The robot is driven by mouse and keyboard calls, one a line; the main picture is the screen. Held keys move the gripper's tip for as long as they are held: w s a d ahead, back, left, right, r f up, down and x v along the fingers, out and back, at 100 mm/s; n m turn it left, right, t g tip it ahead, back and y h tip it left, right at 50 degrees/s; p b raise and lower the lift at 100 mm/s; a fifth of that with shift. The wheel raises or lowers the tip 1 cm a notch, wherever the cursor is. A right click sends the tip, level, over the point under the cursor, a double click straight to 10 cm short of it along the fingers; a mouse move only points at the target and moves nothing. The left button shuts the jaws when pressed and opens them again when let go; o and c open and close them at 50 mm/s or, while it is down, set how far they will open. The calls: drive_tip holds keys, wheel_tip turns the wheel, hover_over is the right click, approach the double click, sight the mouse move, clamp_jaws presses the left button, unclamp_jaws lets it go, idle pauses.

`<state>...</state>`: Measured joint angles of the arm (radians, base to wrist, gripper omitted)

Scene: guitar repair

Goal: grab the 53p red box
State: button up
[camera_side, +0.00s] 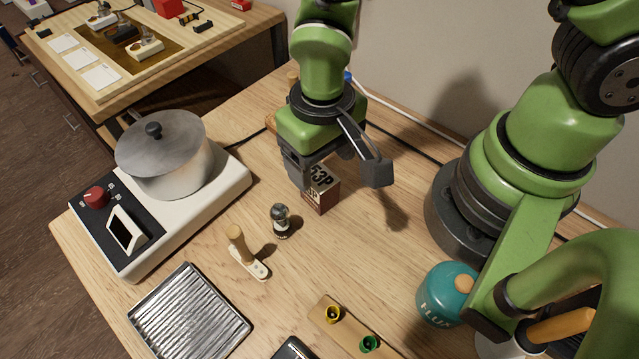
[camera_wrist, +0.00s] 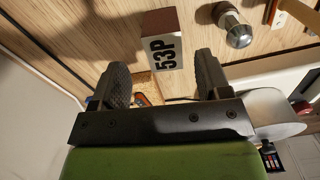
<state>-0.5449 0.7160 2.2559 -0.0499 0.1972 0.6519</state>
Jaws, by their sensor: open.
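The 53P box (camera_side: 322,190) stands on the wooden table, with dark red sides and a pale face lettered 53P. It also shows in the wrist view (camera_wrist: 163,42), upper middle, between and a little beyond the fingers. My gripper (camera_side: 338,180) is open, with one finger to the left of the box and the other to its right. In the wrist view my gripper (camera_wrist: 162,82) has a finger on each side of the box, with gaps visible. The box's lower part is partly hidden in the wrist view.
A teal flux jar (camera_side: 446,294) stands at right.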

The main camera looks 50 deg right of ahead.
sight(319, 190)
drive_tip(key=shift+a+f, duration=0.15)
drive_tip(key=shift+f, duration=1.55)
drive_tip(key=shift+a+f, duration=0.1)
drive_tip(key=shift+f, duration=1.55)
drive_tip(key=c, duration=1.1)
